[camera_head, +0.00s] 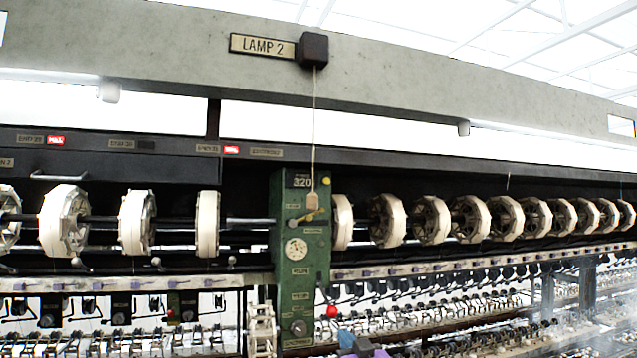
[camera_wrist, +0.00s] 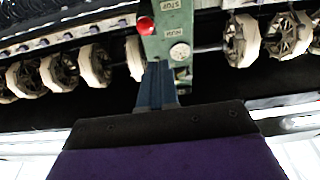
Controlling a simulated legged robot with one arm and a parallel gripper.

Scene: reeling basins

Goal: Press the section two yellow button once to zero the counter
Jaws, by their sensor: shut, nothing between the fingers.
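A green control post (camera_head: 288,265) stands in the middle of the reel row. A counter (camera_head: 302,183) near its top appears to read 320. A small yellow button (camera_head: 326,181) sits just right of the counter. My gripper (camera_head: 347,340) shows at the bottom edge of the head view, well below the button. In the wrist view my gripper (camera_wrist: 158,66) has its blue fingers shut together and empty, overlapping the green post (camera_wrist: 175,20). That view is upside down, and I cannot make out the yellow button there.
A pull cord (camera_head: 313,130) hangs from the dark box (camera_head: 313,49) beside the LAMP 2 sign, ending in front of the post. A red knob (camera_head: 332,311) sticks out low on the post's right; a round dial (camera_head: 296,249) is on its face. White reels (camera_head: 64,221) flank the post.

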